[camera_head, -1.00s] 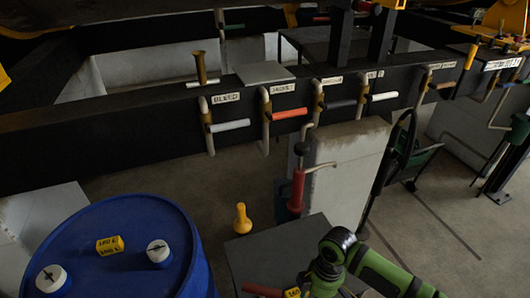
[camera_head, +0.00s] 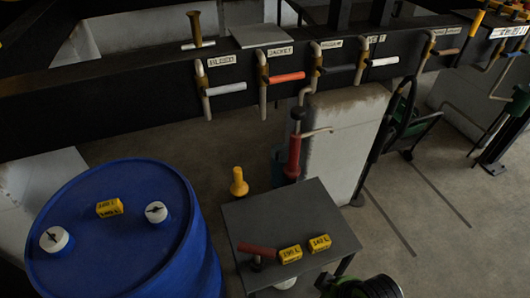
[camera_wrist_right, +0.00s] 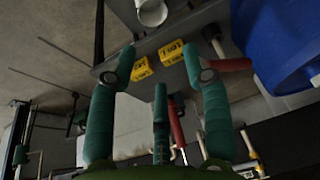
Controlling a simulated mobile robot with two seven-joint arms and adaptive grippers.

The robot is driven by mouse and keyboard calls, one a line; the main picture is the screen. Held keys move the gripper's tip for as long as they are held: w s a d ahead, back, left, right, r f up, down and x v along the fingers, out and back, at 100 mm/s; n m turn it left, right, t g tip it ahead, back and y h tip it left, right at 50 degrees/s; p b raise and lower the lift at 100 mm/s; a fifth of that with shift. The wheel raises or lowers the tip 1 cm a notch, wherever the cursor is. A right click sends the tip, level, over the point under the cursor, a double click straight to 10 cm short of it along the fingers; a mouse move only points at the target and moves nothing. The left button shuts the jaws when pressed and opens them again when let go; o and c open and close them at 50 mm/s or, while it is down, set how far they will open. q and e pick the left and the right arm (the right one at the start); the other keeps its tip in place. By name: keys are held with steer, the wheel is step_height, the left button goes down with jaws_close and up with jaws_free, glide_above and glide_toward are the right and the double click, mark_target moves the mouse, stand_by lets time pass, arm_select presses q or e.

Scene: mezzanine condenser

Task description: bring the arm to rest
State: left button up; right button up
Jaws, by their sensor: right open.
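My right arm (camera_head: 365,288) shows only as a green and black part at the bottom edge of the head view, just in front of the small grey table (camera_head: 248,220). In the right wrist view my right gripper (camera_wrist_right: 158,64) has its green fingers spread, with nothing held between them. Beyond the fingertips are the table's two yellow blocks, one (camera_wrist_right: 140,69) to the left and one (camera_wrist_right: 171,52) to the right. My left gripper is not in view.
The table holds two yellow blocks (camera_head: 290,254) and a red-handled tool (camera_head: 257,250). A blue drum (camera_head: 120,245) stands left of it. A yellow object (camera_head: 239,182) and a red upright cylinder (camera_head: 293,157) are behind. Valve handles line a black beam (camera_head: 130,103).

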steer(key=s+d+m+h, duration=0.2)
steer(key=s+d+m, duration=0.15)
steer(key=d, duration=0.25)
steer(key=s+f+g+b, duration=0.1)
steer(key=s+f, duration=0.1)
steer(key=f, duration=1.2)
steer(key=s+f+b, duration=0.2)
steer(key=f, duration=1.2)
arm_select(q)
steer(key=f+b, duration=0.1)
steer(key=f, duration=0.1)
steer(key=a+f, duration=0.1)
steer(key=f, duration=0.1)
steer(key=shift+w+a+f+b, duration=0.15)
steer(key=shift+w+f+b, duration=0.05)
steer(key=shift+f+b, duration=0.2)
arm_select(e)
steer(key=s+d+f+n+g, duration=0.1)
steer(key=s+d+f, duration=0.1)
steer(key=s+f, duration=1)
steer(key=shift+s+d+f, duration=0.25)
steer(key=shift+s+f, duration=0.1)
steer(key=shift+s, duration=0.5)
